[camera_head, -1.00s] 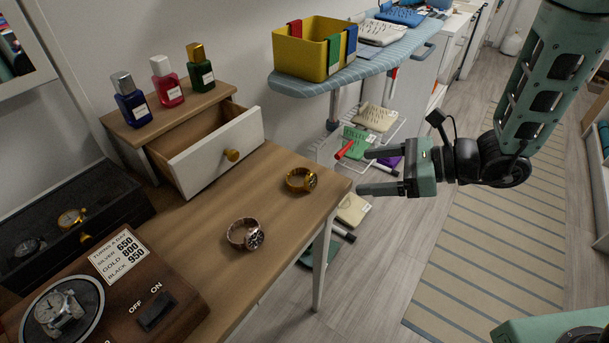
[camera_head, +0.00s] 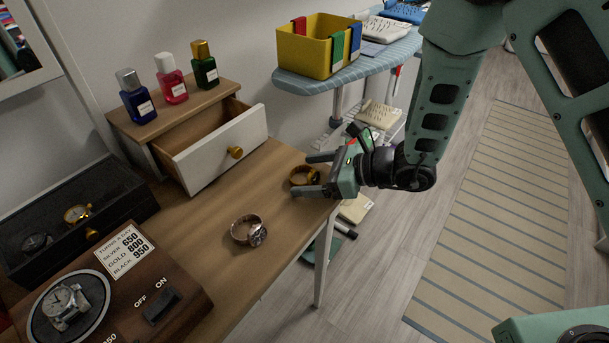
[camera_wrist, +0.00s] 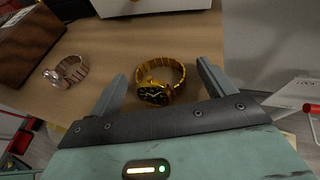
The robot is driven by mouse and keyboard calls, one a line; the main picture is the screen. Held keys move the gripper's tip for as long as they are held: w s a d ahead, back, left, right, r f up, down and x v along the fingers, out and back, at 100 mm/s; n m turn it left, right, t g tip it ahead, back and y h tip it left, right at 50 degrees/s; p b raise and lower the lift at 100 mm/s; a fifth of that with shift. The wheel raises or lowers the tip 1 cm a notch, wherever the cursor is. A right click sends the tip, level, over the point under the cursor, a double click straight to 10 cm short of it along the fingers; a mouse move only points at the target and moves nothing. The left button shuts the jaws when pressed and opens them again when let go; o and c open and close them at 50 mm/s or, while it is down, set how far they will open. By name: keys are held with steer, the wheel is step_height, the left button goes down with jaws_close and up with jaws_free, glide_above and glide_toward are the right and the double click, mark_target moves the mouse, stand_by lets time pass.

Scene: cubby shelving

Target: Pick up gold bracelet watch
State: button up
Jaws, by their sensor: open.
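The gold bracelet watch (camera_head: 303,177) lies on the wooden desk (camera_head: 258,284) near its right edge, partly hidden by my gripper in the head view. In the wrist view the gold watch (camera_wrist: 161,84) has a dark dial and a closed band. My gripper (camera_head: 312,174) is open and empty, with its fingers pointing left over the desk. In the wrist view the watch shows between the two fingers of my gripper (camera_wrist: 164,82), ahead of the palm. I cannot tell whether the fingers touch it.
A rose-toned watch (camera_head: 247,231) lies nearby on the desk, left of the gold one. An open white drawer (camera_head: 213,152) juts out behind. A watch winder box (camera_head: 160,290) and a black watch case (camera_head: 125,200) stand at the left.

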steer(key=shift+a, duration=0.1)
steer(key=c, duration=1.1)
